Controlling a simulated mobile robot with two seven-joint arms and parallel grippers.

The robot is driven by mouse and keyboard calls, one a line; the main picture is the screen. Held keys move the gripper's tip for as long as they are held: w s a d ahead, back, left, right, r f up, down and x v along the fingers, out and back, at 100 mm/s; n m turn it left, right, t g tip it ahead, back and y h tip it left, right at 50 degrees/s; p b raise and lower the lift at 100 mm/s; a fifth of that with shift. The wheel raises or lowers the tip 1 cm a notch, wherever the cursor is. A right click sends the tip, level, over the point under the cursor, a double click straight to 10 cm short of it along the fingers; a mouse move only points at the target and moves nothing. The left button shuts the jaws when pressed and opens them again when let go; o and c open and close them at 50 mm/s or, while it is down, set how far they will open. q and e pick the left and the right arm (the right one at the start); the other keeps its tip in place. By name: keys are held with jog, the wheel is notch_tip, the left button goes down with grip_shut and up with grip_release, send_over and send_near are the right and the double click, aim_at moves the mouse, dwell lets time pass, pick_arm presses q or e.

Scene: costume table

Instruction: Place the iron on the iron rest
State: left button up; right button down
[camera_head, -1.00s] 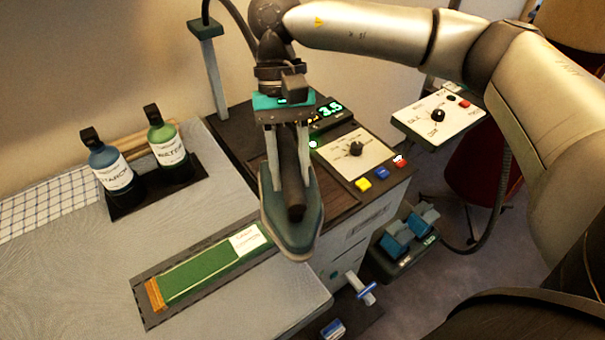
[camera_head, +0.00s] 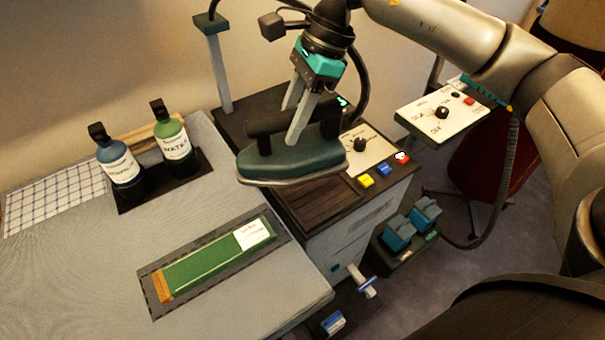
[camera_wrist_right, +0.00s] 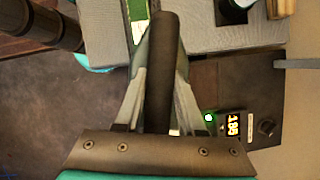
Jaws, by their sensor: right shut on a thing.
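The iron (camera_head: 292,162) has a teal body, a pale soleplate and a dark handle (camera_head: 270,122). My right gripper (camera_head: 292,122) is shut on that handle and holds the iron in the air, its tip to the left in the head view. In the wrist view the dark handle (camera_wrist_right: 160,75) runs between my fingers. The iron rest seems to be the dark brown slatted panel (camera_head: 325,203) on top of the cabinet, below and right of the iron's tip. The iron hides part of the cabinet top, and the gap between them is hard to judge. My left gripper is not in view.
The grey ironing board (camera_head: 225,210) bears a green strip (camera_head: 212,262) on a dark mat and two bottles (camera_head: 172,140) in a holder. A dial panel (camera_head: 362,150) and coloured buttons (camera_head: 384,169) are right of the rest. A post (camera_head: 217,70) with a cable stands behind.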

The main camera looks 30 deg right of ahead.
jog(key=m, duration=0.1)
jog(key=w+d+r+m+t, duration=0.1)
jog(key=m, duration=0.1)
jog(key=shift+w+r+m, duration=0.1)
jog(key=shift+r+m, duration=0.2)
jog(key=m, duration=0.1)
jog(key=w+d+r+m+t+h, duration=0.1)
jog(key=m, duration=0.2)
jog(key=shift+w+d+r+t+p, duration=0.2)
jog(key=shift+r+t+p, duration=0.1)
jog(key=shift+t+p, duration=0.1)
jog(key=m, duration=0.2)
jog(key=w+d+r+m+h, duration=0.1)
jog(key=shift+d+r+m+t, duration=0.15)
jog(key=shift+r+m+t, duration=0.05)
jog(key=shift+m+t, duration=0.2)
notch_tip(320, 180, down, 18)
jog(key=w+d+m+h+b, duration=0.1)
jog(key=d+m+h, duration=0.1)
jog(key=m, duration=0.2)
jog(key=shift+f+t, duration=0.15)
jog(key=shift+t, duration=0.15)
jog(key=shift+f+b, duration=0.15)
jog(key=shift+b, duration=0.15)
jog(key=c, duration=0.5)
grip_release()
jog(key=shift+s+f, duration=0.1)
jog(key=shift+s, duration=0.05)
